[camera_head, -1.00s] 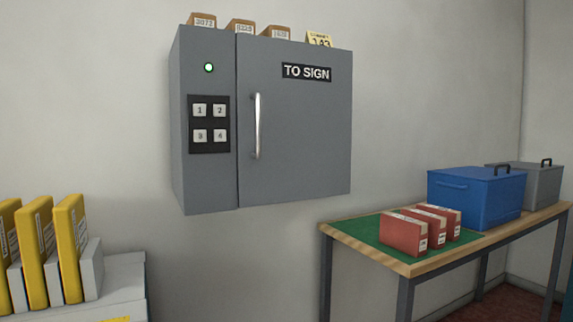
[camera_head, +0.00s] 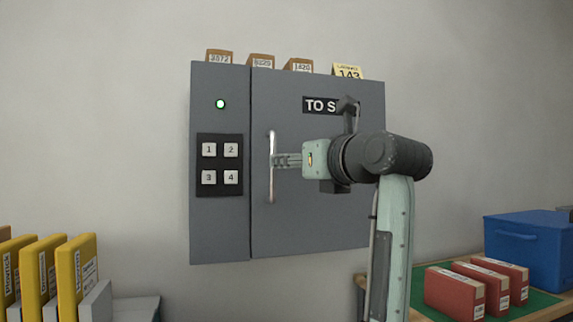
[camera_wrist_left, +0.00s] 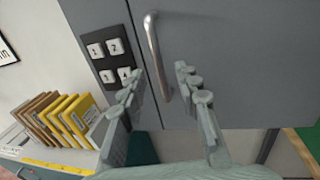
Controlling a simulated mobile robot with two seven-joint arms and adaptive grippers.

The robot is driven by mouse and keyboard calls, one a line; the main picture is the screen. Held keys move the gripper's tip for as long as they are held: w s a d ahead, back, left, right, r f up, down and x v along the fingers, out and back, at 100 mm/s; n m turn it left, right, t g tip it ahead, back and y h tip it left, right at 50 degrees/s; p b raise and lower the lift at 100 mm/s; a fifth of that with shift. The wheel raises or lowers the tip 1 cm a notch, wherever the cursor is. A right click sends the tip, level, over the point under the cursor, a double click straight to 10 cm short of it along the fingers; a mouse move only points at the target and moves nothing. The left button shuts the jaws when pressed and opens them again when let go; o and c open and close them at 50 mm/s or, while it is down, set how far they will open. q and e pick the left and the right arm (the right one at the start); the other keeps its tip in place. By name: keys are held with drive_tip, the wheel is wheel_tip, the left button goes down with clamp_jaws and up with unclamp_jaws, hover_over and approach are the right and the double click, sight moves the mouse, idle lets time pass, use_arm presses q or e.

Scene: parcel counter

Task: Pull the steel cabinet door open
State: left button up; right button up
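The grey steel cabinet (camera_head: 220,235) hangs on the wall, and its door (camera_head: 310,225) is shut flush. A vertical silver bar handle (camera_head: 271,187) stands near the door's left edge. My left gripper (camera_head: 279,160) is at the handle's middle height, reaching in from the right. In the left wrist view my left gripper (camera_wrist_left: 160,72) is open, one finger on each side of the handle (camera_wrist_left: 154,45), with gaps showing on both sides. My arm covers part of the door and its "TO SIGN" label (camera_head: 318,105). My right gripper is not in view.
A keypad (camera_head: 219,165) and green light (camera_head: 220,104) are left of the door. Small boxes (camera_head: 261,61) and a yellow card (camera_head: 347,71) stand on top. Yellow binders (camera_head: 75,275) are lower left. Red parcels (camera_head: 460,292) and a blue box (camera_head: 535,250) sit lower right.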

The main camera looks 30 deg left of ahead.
sight(274, 193)
use_arm(q)
drive_tip(key=p+x, duration=0.1)
drive_tip(key=x, duration=0.6)
drive_tip(key=shift+s+a, duration=0.15)
clamp_jaws()
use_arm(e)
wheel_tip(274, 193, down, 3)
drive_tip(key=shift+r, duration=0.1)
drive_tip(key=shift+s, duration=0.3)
